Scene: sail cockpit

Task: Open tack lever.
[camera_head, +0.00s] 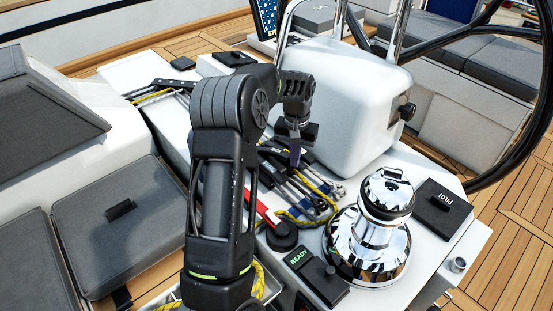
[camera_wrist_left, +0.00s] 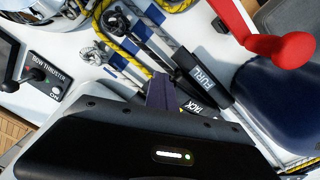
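The tack lever (camera_wrist_left: 197,107) is a black handle with a white TACK label in the left wrist view. It is partly hidden by my gripper body. The black FURL lever (camera_wrist_left: 206,80) lies beside it. My left gripper (camera_head: 295,158) points down over the lever bank in the head view. In the left wrist view its purple fingers (camera_wrist_left: 164,92) are close together, with no clear gap, just left of the TACK label. Whether they touch the tack lever I cannot tell. My right gripper is not in view.
A red handle (camera_wrist_left: 264,38) stands near the levers. Yellow and black ropes (camera_wrist_left: 122,45) run beside them. In the head view a chrome winch (camera_head: 372,240) stands at the right, a white housing (camera_head: 350,95) behind, and a READY box (camera_head: 315,275) in front.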

